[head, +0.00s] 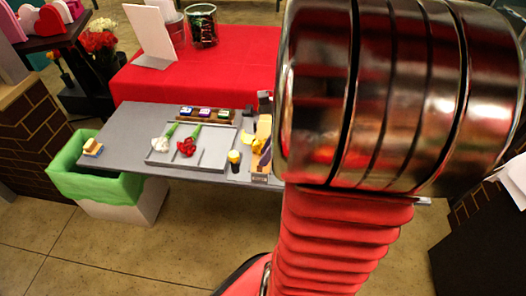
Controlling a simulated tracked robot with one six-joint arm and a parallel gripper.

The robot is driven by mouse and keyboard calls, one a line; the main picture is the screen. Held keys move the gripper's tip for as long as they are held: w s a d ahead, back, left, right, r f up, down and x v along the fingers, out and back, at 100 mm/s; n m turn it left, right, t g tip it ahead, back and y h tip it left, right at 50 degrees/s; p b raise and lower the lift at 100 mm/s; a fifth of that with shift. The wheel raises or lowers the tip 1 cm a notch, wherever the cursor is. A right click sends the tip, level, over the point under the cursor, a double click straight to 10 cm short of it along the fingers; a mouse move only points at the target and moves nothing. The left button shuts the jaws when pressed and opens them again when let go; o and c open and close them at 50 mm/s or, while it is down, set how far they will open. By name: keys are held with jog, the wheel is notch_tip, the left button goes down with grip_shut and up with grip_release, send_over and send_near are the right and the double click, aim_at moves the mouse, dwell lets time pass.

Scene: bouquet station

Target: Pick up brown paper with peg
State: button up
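A tan-brown upright piece (264,128) stands at the right part of the grey table (125,135), with yellow material (253,143) beside it. It may be the brown paper, but it is too small to be sure, and I cannot make out a peg. My metal and red arm fills the right of the head view and hides the table's right end. My gripper is not in view. A grey tray (160,158) on the table holds a white flower (161,144) and a red flower (186,147) with green stems.
A wooden rack (183,112) with purple-and-green items stands behind the tray. A small yellow-topped item (234,156) stands right of the tray. A green-lined bin (100,185) stands at the table's left end. Behind is a red-covered table (235,65) with a white card (150,35) and a jar (202,25).

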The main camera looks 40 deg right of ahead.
jog(key=shift+x, duration=2)
jog(key=shift+d, duration=0.1)
jog(key=shift+c, duration=0.2)
grip_shut()
